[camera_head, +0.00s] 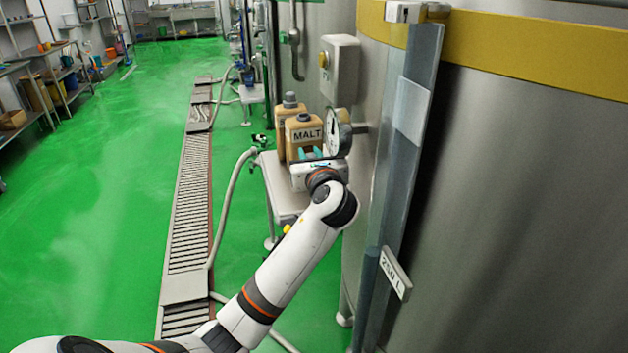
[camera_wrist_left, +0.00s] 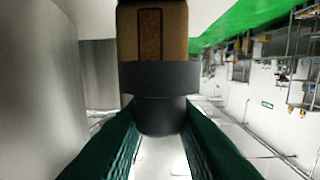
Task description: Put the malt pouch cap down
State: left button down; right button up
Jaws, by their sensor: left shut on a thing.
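The brown malt pouch (camera_head: 303,139), marked MALT, stands on a small light stand beside the tank. My left gripper (camera_head: 312,154) is in front of it, with green fingers pointing at it. In the left wrist view my gripper (camera_wrist_left: 160,132) is shut on a dark grey round piece, the malt pouch cap (camera_wrist_left: 160,112). A wider grey band (camera_wrist_left: 160,77) and the brown pouch body (camera_wrist_left: 155,35) show behind it. I cannot tell whether the cap touches the pouch or is apart. My right gripper is not in view.
A second brown container (camera_head: 289,112) stands behind the malt pouch. A round gauge (camera_head: 338,133) juts from the tank (camera_head: 520,210) close to my gripper. The stand (camera_head: 284,199) has some bare top. A hose (camera_head: 226,205) and floor grating (camera_head: 186,210) lie left; green floor is open beyond.

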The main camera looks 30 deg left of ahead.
pick_arm(q)
jog(key=shift+w+d+f, duration=0.2)
jog(key=shift+w+f, duration=0.05)
jog(key=shift+f, duration=0.3)
notch_tip(320, 180, down, 5)
jog(key=shift+s+a+f, duration=0.1)
jog(key=shift+f, duration=0.35)
jog(key=c, duration=1.2)
grip_release()
jog(key=shift+f, duration=0.1)
